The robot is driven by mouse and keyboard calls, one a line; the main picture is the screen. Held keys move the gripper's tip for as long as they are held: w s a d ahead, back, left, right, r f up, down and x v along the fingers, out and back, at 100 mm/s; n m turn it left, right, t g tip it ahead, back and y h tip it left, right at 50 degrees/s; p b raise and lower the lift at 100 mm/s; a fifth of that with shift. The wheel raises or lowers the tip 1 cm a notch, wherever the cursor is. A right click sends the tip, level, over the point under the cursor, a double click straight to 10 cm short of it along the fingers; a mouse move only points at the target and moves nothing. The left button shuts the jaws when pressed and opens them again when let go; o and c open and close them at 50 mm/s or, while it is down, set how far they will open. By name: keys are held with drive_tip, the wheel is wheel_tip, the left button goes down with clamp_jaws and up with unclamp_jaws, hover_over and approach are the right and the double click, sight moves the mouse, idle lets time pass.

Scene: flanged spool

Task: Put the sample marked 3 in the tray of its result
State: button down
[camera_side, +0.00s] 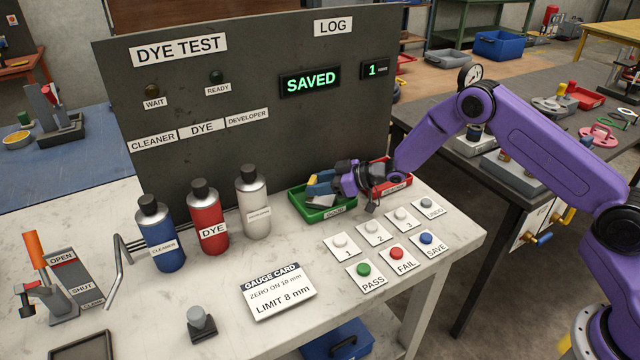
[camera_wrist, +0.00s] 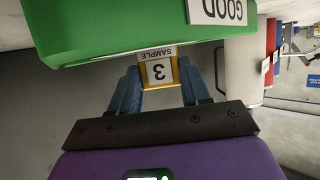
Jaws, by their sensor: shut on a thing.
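The sample (camera_wrist: 160,72) is a yellow-edged piece with a white label reading SAMPLE 3, upside down in the wrist view. My gripper (camera_wrist: 161,84) is shut on it, with a blue finger on either side. In the side view my gripper (camera_side: 322,182) is at the green tray (camera_side: 318,216), over its back part. The green tray (camera_wrist: 110,25) also fills the top of the wrist view, and its label reads GOOD. A grey piece (camera_side: 322,201) shows at the green tray; I cannot tell whether it belongs to the held sample. The red tray (camera_side: 398,182) is partly hidden behind my wrist.
The display (camera_side: 310,82) reads SAVED, and the small counter (camera_side: 375,69) reads 1. Cleaner, dye and developer bottles (camera_side: 253,203) stand left of the green tray. Button plates (camera_side: 364,272) lie in front, beside a gauge card (camera_side: 278,291). The dark panel (camera_side: 240,130) rises behind.

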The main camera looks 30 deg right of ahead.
drive_tip(key=shift+f, duration=0.1)
drive_tip(key=c, duration=0.5)
unclamp_jaws()
drive_tip(key=shift+s+d, duration=0.1)
drive_tip(key=v, duration=1.2)
